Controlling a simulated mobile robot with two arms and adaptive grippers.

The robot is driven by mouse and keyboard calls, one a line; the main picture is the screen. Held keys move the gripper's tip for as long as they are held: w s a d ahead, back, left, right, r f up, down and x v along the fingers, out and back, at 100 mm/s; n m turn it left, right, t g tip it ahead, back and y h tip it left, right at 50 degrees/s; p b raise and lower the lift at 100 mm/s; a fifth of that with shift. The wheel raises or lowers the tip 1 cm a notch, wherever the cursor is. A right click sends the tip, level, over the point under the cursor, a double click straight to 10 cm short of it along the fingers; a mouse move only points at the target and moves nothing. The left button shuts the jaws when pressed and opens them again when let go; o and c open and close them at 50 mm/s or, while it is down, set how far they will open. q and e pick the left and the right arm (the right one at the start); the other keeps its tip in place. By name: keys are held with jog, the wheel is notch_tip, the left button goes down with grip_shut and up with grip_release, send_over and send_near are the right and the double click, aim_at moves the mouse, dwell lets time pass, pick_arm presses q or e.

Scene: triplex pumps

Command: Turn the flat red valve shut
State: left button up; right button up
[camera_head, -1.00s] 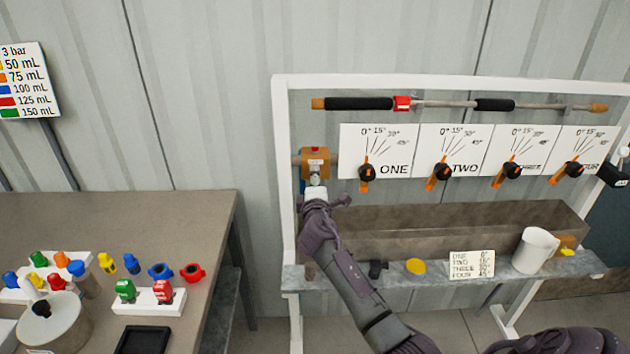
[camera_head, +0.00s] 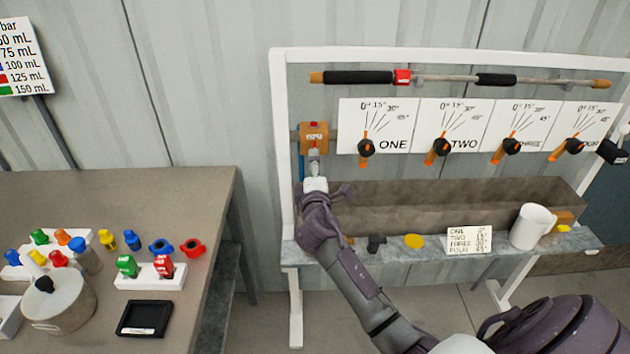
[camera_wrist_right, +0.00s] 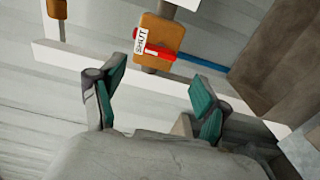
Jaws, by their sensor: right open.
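The flat red valve handle (camera_wrist_right: 160,53) shows in the right wrist view on an orange-brown valve block (camera_wrist_right: 158,35), beside a white label reading SHUT. The handle looks to lie crosswise to the pipe stubs on the block. In the head view the valve block (camera_head: 315,134) sits at the left end of the rack, with a little red near its top. My right gripper (camera_wrist_right: 158,82) is open and empty, its two teal-padded fingers apart and short of the handle. In the head view the right gripper (camera_head: 314,160) is just below the block. My left gripper is out of view.
A white frame post (camera_head: 282,160) stands left of the valve. Dial panels (camera_head: 379,125) with orange pointers hang to its right, above a brown trough (camera_head: 450,203). A shelf below holds a white mug (camera_head: 532,227). A table (camera_head: 110,200) with coloured parts stands left.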

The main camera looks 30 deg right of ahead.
jog(key=v, duration=0.6)
dwell(0.3)
jog(key=s+a+f+g+y, duration=0.2)
jog(key=f, duration=1)
jog(key=s+a+f+g+y, duration=0.1)
jog(key=a+f+g+y, duration=0.15)
jog(key=f, duration=0.85)
jog(key=s+a+f+m+g+y, duration=0.1)
jog(key=s+a+f, duration=0.1)
jog(key=s+f, duration=0.45)
jog(key=s+a+f+m+g+y, duration=0.15)
jog(key=s+f, duration=0.25)
jog(key=f, duration=0.6)
jog(key=s+a+f+m+g+y, duration=0.1)
jog(key=s+f, duration=0.5)
jog(key=s, duration=0.6)
jog(key=s+a+f+m+g, duration=0.2)
jog(key=s+f, duration=0.4)
jog(key=s, duration=0.6)
jog(key=s+a+f+m+g+y, duration=0.1)
jog(key=s+f+m+g, duration=0.3)
jog(key=s, duration=0.9)
notch_tip(320, 180, down, 3)
jog(key=shift+f+y, duration=0.1)
jog(key=shift+y, duration=0.2)
